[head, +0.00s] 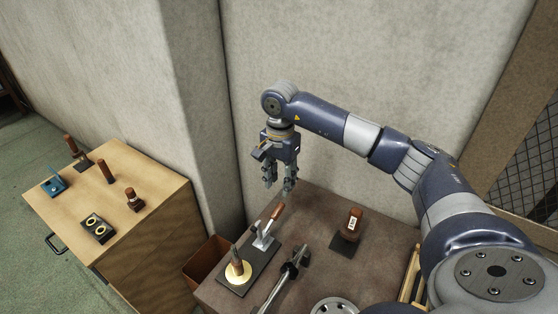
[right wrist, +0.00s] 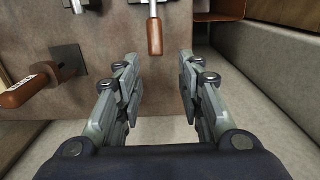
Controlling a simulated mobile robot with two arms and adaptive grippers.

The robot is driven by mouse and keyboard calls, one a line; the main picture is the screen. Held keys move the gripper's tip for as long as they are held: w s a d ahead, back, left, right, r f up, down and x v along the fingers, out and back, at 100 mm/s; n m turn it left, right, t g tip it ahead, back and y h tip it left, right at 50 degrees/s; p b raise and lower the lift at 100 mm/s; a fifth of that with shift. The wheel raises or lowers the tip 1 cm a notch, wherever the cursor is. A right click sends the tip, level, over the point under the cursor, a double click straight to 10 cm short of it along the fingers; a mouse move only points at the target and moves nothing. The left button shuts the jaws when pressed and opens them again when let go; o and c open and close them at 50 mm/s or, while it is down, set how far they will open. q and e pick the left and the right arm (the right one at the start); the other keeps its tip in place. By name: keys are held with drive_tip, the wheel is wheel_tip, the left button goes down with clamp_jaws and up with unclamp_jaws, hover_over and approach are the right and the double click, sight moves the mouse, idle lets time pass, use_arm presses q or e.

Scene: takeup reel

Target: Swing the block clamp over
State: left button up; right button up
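A black base plate (head: 236,285) on the brown table carries a metal lever clamp with a wooden handle (head: 277,212) that sticks up at a tilt. A pale yellow disc with a wooden peg (head: 238,268) is at its near end. I cannot tell for certain that this is the block clamp. My right gripper (head: 280,187) points down, open and empty, above and behind the handle. In the right wrist view its fingers (right wrist: 158,88) are apart, and the wooden handle (right wrist: 155,37) shows beyond them, not touched. My left gripper is not in view.
A grey metal bar (head: 284,280) lies right of the plate. A brown tagged handle (head: 352,224) stands on a dark square, further right. A wooden cabinet (head: 150,222) with several small tools is at left, a brown bin (head: 207,262) between. The wall is close behind.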

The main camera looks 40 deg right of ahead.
sight(280, 204)
drive_tip(key=shift+s+a+f+b, duration=0.6)
drive_tip(key=shift+s+f+b, duration=0.05)
drive_tip(key=shift+s+b, duration=0.2)
drive_tip(key=f+b, duration=0.1)
drive_tip(key=f, duration=0.1)
drive_tip(key=f+b, duration=0.1)
drive_tip(key=f, duration=0.1)
drive_tip(key=f+b, duration=0.1)
drive_tip(key=f, duration=0.1)
drive_tip(key=shift+w+d+f, duration=0.15)
drive_tip(key=shift+w+f, duration=0.05)
drive_tip(key=shift+w, duration=0.05)
drive_tip(key=shift+r, duration=0.3)
drive_tip(key=shift+w+d+f+b, duration=0.15)
drive_tip(key=shift+f+b, duration=0.2)
drive_tip(key=shift+f, duration=0.1)
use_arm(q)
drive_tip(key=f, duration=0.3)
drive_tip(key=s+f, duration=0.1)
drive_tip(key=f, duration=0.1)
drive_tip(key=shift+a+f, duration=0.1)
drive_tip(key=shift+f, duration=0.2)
use_arm(e)
drive_tip(key=shift+c, duration=0.2)
drive_tip(key=c, duration=0.7)
